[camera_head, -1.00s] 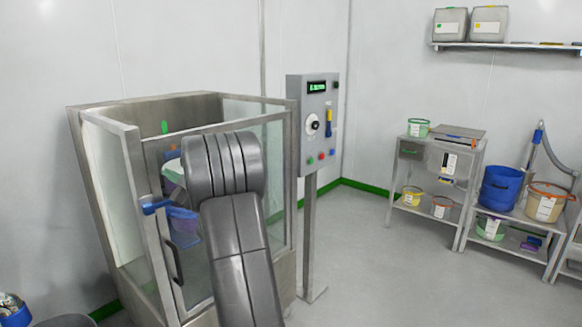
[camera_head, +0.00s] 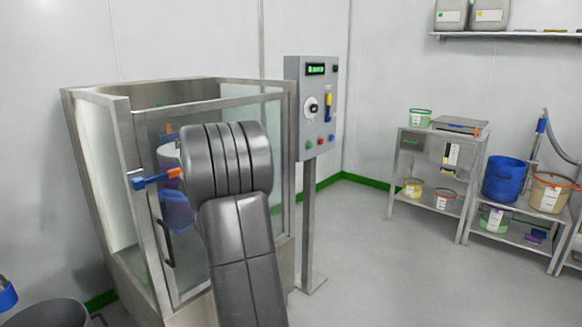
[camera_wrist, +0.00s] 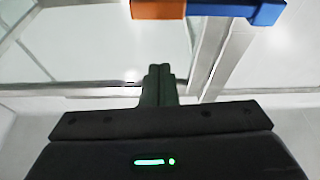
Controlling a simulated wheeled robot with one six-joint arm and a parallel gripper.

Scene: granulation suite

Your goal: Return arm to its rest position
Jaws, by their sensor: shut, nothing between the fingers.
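My gripper (camera_wrist: 160,82) shows in the wrist view with its dark fingers together and nothing between them. An orange and blue bar (camera_wrist: 205,10) crosses the top of that view, beyond the fingertips and apart from them. In the head view my arm is bent in front of a steel-framed glass enclosure (camera_head: 123,105), and my gripper is hidden behind it. A blue and orange latch-like piece (camera_head: 155,180) sticks out at the enclosure's front, just left of my arm. A dark door handle (camera_head: 166,243) is below it.
A control panel (camera_head: 318,105) on a post stands right of the enclosure. A steel shelf cart (camera_head: 425,172) with tubs and a blue bucket (camera_head: 503,180) stand farther right. A dark round bin (camera_head: 48,313) is at the lower left. Floor between panel and cart is clear.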

